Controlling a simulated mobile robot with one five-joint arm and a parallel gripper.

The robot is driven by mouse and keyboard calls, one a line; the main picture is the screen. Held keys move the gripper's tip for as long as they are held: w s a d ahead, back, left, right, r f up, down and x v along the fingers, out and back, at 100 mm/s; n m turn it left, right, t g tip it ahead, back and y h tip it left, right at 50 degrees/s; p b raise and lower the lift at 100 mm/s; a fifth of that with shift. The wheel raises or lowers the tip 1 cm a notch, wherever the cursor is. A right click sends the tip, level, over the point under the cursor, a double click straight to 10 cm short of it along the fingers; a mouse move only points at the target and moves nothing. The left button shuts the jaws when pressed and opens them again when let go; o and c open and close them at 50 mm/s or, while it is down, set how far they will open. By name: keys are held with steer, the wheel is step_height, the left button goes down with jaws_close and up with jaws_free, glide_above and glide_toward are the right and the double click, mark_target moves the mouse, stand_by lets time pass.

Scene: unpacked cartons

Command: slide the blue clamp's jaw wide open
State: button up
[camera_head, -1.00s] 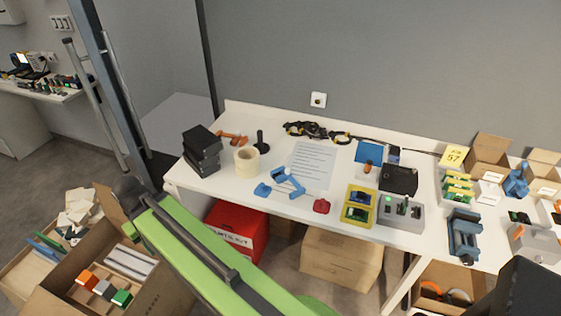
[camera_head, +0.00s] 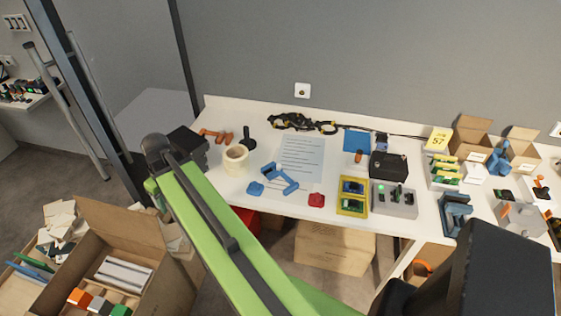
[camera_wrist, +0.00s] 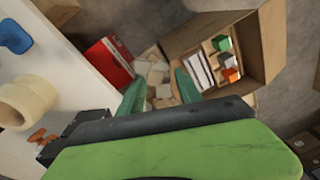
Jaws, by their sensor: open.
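The blue clamp (camera_head: 279,179) lies on the white table beside a sheet of paper, left of centre in the head view. A separate blue piece (camera_head: 255,189) lies just left of it. A blue piece (camera_wrist: 14,36) also shows at the left edge of the wrist view; I cannot tell which blue part it is. My gripper (camera_wrist: 160,92) shows two green fingers apart with nothing held between them. It points down over the floor and cartons in front of the table, away from the clamp. In the head view my arm hides its fingers.
A tape roll (camera_head: 235,158), an orange clamp (camera_head: 216,136) and black boxes (camera_head: 187,146) stand near the table's left end. A red object (camera_head: 316,200) and a yellow tray (camera_head: 352,207) lie right of the clamp. A blue vise (camera_head: 455,213) stands further right. An open carton (camera_wrist: 263,45) is on the floor.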

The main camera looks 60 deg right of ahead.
steer(key=s+d+r+t+p, duration=0.1)
steer(key=s+d, duration=0.1)
steer(key=d, duration=0.7)
steer(key=s+d+r+p, duration=0.1)
steer(key=s+d+r, duration=0.15)
steer(key=d, duration=0.55)
step_height(320, 180, up, 2)
steer(key=t+p, duration=0.2)
glide_above(279, 165)
steer(key=a, duration=0.6)
steer(key=s+d+r+h, duration=0.1)
steer(key=s+d, duration=0.5)
steer(key=s, duration=0.1)
steer(key=shift+m+t, duration=0.3)
steer(key=shift+m, duration=0.1)
steer(key=b+x, duration=1.6)
steer(key=x, duration=0.1)
steer(key=shift+f, duration=0.35)
steer(key=shift+r, duration=0.1)
jaws_close()
